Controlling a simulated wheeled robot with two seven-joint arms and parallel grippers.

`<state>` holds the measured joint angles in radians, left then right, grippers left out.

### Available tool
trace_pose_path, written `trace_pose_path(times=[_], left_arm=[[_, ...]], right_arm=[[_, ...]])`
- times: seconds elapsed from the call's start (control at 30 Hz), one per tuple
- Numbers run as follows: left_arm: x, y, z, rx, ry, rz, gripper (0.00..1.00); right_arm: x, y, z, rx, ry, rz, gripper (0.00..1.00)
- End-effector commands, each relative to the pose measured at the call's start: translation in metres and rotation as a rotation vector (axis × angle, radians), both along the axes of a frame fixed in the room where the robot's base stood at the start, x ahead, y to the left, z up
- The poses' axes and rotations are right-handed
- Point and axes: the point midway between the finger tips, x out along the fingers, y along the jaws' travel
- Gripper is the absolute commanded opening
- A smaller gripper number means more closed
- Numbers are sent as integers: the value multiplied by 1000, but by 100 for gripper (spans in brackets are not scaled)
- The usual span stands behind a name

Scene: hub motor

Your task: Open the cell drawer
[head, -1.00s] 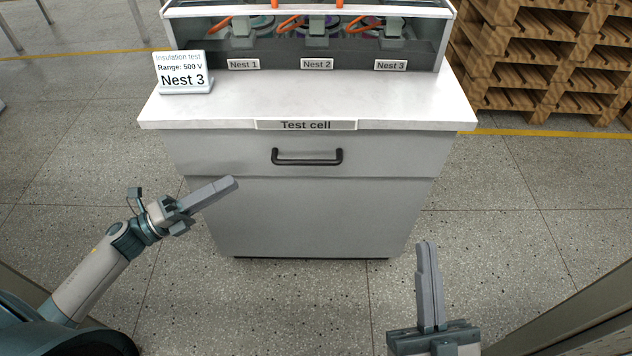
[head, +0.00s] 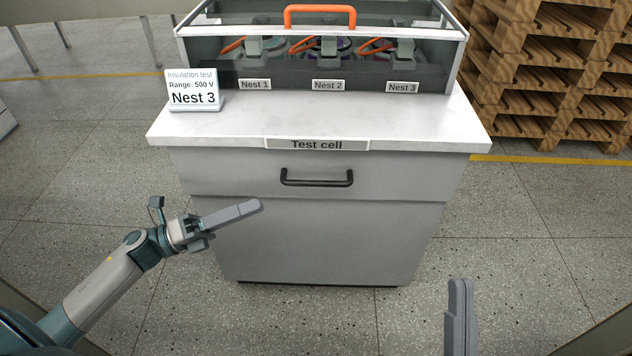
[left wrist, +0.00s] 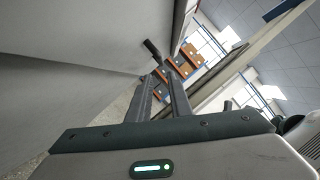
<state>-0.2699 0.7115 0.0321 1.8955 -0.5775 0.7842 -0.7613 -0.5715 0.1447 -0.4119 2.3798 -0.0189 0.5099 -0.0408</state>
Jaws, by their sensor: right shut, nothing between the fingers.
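The test cell is a grey cabinet (head: 330,235) with a white top. Its drawer (head: 225,176) is closed, its front flush with the cabinet, and has a black bar handle (head: 317,182). My left gripper (head: 259,206) is in front of the cabinet, below and left of the handle, not touching it. In the left wrist view the handle (left wrist: 152,48) shows just beyond the fingertips (left wrist: 161,73), which are apart with nothing between them. My right gripper (head: 461,284) is shut and empty at the lower right, well away from the handle; its base is out of frame.
On the white top (head: 250,122) stand a Nest 3 sign (head: 194,90) and a clear-fronted enclosure with an orange handle (head: 320,16) and several nests. Wooden pallets (head: 560,75) are stacked at the right. The floor before the cabinet is clear.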

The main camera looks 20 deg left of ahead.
Motion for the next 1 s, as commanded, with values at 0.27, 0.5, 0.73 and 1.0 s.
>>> trace_pose_path(times=[0.27,0.5,0.73,1.0], left_arm=[[27,-37,11,0,-4,-1,19],[52,-72,21,-1,-4,-2,19],[73,-101,28,0,-3,-2,19],[86,-119,32,1,-1,0,19]], right_arm=[[0,-1,1,3,-6,-2,0],[1,-1,2,2,-9,-2,0],[2,0,2,-1,0,-1,0],[0,2,-4,-4,23,2,0]])
